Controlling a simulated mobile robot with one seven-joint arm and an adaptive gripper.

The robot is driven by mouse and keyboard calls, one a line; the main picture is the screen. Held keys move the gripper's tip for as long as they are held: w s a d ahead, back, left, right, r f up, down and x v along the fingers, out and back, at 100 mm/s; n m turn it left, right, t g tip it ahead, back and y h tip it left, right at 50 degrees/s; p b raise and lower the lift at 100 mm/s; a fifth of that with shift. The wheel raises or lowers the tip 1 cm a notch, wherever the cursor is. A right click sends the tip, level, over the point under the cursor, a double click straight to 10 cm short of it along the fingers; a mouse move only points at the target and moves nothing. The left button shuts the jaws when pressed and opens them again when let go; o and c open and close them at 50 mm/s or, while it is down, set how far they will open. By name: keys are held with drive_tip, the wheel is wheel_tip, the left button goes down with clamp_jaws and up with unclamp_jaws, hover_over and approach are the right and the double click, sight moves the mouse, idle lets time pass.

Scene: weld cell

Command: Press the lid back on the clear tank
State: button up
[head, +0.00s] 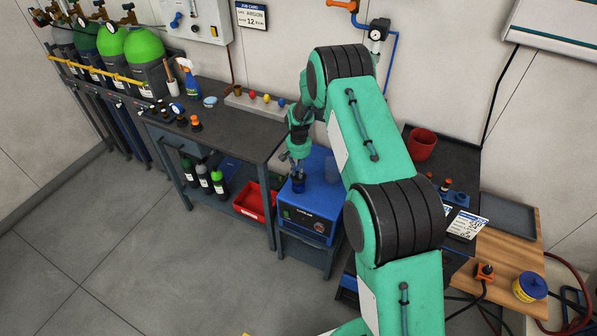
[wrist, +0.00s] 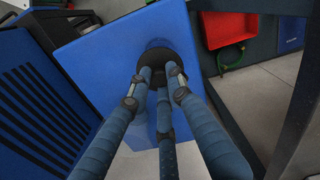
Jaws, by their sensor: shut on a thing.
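My gripper (head: 297,170) is over the blue welder box (head: 308,222) in the head view. In the wrist view its blue-grey fingers (wrist: 160,75) are shut on a dark round piece, which looks like the lid (wrist: 156,57). A dark blue round shape shows just beyond it; whether this is part of the lid or its shadow I cannot tell. The clear tank (head: 332,170) appears as a faint bluish see-through cylinder on the box, right of my gripper and apart from it. In the wrist view the fingers largely hide that area.
A dark workbench (head: 235,120) with bottles and small parts stands to the left. A red bin (head: 254,202) sits on its lower shelf. A red pot (head: 422,144) stands on the dark surface at right. Gas cylinders (head: 145,60) line the wall. The floor in front is clear.

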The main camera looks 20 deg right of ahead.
drive_tip(key=o, duration=1.5)
drive_tip(key=shift+r, duration=0.2)
drive_tip(key=shift+r+p, duration=1.4)
drive_tip(key=shift+r, duration=1.9)
drive_tip(key=shift+c, duration=0.2)
clamp_jaws()
drive_tip(key=shift+f+b, duration=1.25)
drive_tip(key=shift+f, duration=1.75)
